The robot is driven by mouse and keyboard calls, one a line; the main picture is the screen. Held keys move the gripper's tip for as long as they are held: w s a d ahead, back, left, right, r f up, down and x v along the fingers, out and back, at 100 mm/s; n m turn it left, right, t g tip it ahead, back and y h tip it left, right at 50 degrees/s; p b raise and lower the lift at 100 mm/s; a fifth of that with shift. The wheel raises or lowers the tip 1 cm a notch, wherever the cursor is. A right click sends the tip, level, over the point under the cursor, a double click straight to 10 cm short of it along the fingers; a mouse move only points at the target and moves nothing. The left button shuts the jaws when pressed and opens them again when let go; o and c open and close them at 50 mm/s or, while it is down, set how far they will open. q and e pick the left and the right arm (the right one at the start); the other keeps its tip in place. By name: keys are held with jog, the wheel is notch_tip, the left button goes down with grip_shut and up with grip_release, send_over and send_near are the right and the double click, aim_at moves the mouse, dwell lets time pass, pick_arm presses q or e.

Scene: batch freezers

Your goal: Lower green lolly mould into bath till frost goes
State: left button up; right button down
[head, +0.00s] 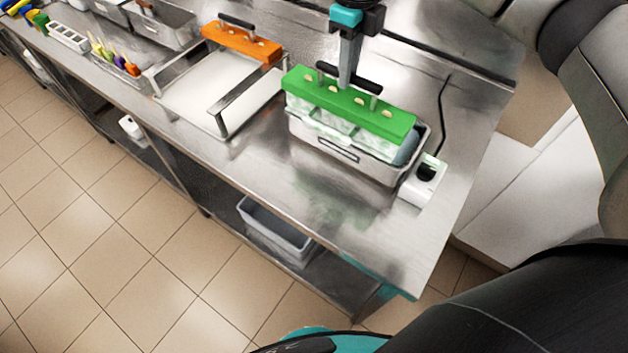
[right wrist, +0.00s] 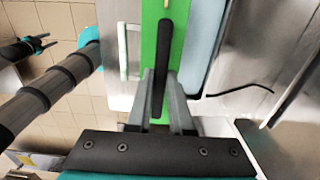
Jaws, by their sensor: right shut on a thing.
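The green lolly mould (head: 350,105) has a green top with several pale stick ends, a black handle (head: 330,70) and frosty white pockets below. The pockets are partly inside the metal bath (head: 345,160); their frosted upper parts show above its near rim. The lower ends are hidden. Bluish water (head: 408,148) shows at the bath's right end. My right gripper (head: 348,84) comes from above and is shut on the handle. In the right wrist view its fingers (right wrist: 160,85) flank the black handle over the green top. My left gripper (right wrist: 48,41) shows small at the left there, fingers apart.
The steel counter's front right is clear.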

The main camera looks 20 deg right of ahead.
jog(key=w+d, duration=0.5)
jog(key=d, duration=0.1)
jog(key=shift+d+b, duration=0.25)
jog(key=shift+b, duration=0.15)
jog(key=shift+f, duration=0.3)
dwell(0.5)
dwell(0.7)
dwell(0.4)
notch_tip(320, 180, down, 10)
jog(key=b, duration=0.5)
jog(key=shift+r, duration=0.15)
dwell(1.1)
dwell(2.9)
